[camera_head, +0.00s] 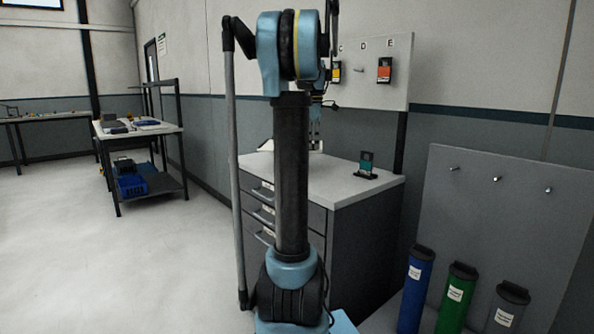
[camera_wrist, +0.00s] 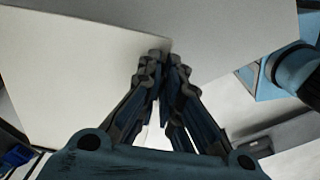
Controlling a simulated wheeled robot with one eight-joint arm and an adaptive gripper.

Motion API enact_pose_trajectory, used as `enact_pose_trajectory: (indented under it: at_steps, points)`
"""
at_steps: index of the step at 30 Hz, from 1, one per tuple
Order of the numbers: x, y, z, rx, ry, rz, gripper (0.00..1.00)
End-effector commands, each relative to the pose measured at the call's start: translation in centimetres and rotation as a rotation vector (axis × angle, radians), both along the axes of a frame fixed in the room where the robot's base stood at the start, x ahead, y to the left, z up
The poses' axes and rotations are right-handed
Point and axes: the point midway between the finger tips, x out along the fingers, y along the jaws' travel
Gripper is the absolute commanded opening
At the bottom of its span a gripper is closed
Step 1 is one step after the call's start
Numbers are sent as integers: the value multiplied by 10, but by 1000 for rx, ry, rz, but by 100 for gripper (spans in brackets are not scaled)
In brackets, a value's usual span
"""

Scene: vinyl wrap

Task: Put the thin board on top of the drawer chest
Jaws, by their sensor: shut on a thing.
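The drawer chest (camera_head: 340,186), dark with a pale grey top and handles on its front, stands behind my arm in the head view. My gripper (camera_head: 315,132) is low over its top, partly hidden by my arm. In the wrist view the fingers (camera_wrist: 163,62) are closed together on the edge of a pale thin board (camera_wrist: 75,75), which spreads to the left. A white piece of the board (camera_head: 264,146) shows left of my arm at the chest's back left. Whether the board touches the top is hidden. The greyer surface (camera_wrist: 225,40) beyond it appears to be the chest top.
A teal card on a dark stand (camera_head: 366,164) is on the chest's right side. A wall panel (camera_head: 398,85) with coloured items rises behind. Blue, green and grey tubes (camera_head: 456,294) stand at right below a pegged panel (camera_head: 510,215). Floor at left is clear up to a workbench (camera_head: 142,131).

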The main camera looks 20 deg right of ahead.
Motion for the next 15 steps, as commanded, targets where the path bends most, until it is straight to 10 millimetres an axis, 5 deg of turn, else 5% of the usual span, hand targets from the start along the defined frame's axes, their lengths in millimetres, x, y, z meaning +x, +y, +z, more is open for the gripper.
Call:
enact_pose_trajectory:
  at_steps: [10,15]
  points:
    - [0,0,-2,0,0,0,0]
    - [1,1,-24,0,0,2,0]
